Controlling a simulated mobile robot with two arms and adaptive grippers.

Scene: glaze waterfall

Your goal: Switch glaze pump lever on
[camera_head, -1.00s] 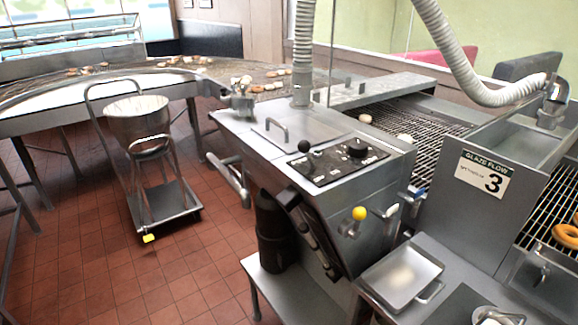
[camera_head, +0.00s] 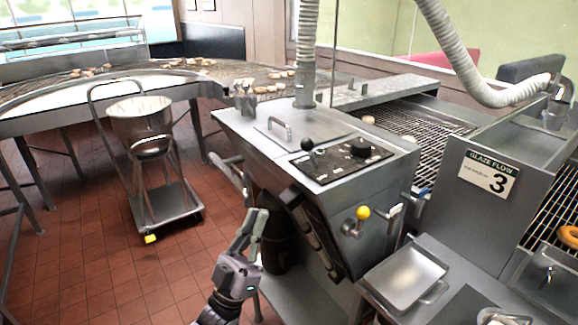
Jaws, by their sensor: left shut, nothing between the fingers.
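The glaze machine (camera_head: 285,135) stands in the middle, with a dark control panel (camera_head: 340,160) on its top. A black ball-topped lever (camera_head: 307,145) and a black knob (camera_head: 359,147) are on that panel. A yellow ball-topped lever (camera_head: 362,213) sticks out of the machine's front face. I cannot tell which of these is the pump lever. My left gripper (camera_head: 254,222) has its fingers pointing up, to the left of the yellow lever and apart from it. It is shut and empty, in front of the machine's lower left side. My right gripper is not in view.
A metal tray (camera_head: 406,274) sits on the lower shelf at right, near the "Glaze Flow 3" sign (camera_head: 488,173). A wheeled cart with a bowl (camera_head: 140,120) stands at left. A bar handle (camera_head: 230,174) projects from the machine's left side. Red tiled floor (camera_head: 80,260) is open at lower left.

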